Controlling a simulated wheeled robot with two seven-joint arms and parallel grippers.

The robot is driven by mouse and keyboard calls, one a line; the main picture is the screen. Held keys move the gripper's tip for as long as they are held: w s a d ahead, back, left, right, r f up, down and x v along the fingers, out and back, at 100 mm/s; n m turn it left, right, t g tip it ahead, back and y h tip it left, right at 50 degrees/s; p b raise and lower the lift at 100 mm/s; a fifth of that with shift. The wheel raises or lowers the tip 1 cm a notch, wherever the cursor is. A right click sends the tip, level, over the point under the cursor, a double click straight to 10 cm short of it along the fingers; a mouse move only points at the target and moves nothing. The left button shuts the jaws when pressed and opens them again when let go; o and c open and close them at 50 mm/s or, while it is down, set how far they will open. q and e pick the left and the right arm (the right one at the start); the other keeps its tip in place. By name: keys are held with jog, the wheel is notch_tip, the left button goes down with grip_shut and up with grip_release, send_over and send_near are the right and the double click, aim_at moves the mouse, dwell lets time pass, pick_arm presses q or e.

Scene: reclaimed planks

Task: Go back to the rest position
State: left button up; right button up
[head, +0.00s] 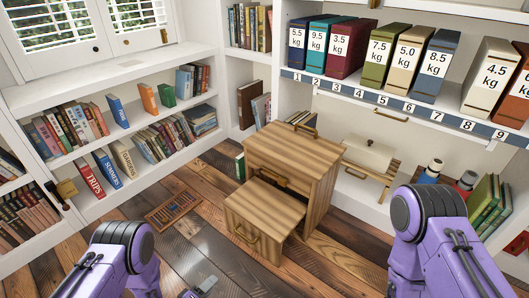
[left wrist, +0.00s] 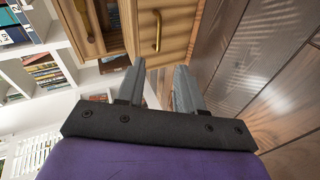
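My left gripper (head: 203,287) shows only in part at the bottom edge of the head view, low in front of the wooden cabinet. In the left wrist view its two grey fingers (left wrist: 158,85) stand apart with nothing between them, so it is open and empty. My right arm's purple links show at the right of the head view, but its gripper is out of frame. The wooden cabinet (head: 290,150) stands on the floor with its lower drawer (head: 262,222) pulled out. A drawer front with a brass handle (left wrist: 157,32) shows beyond the fingers.
Numbered shelf (head: 400,100) carries weight-labelled binders along the back right. Bookshelves (head: 110,85) line the left wall. A floor vent (head: 173,211) lies left of the cabinet. Plank floor is clear around the vent.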

pick_arm(q)
jog(key=s+a+r+m+g+y, duration=0.2)
jog(key=s+a+g+y, duration=0.35)
jog(key=s, duration=0.65)
jog(key=s+a+r+m+g+y, duration=0.1)
jog(key=s+a+r+g+y, duration=0.25)
jog(key=s+a, duration=0.6)
jog(key=s+d+f+b, duration=0.2)
jog(key=d+f+b, duration=0.1)
jog(key=f+b, duration=0.85)
notch_tip(320, 180, up, 37)
jog(key=p, duration=3.8)
jog(key=shift+y, duration=0.3)
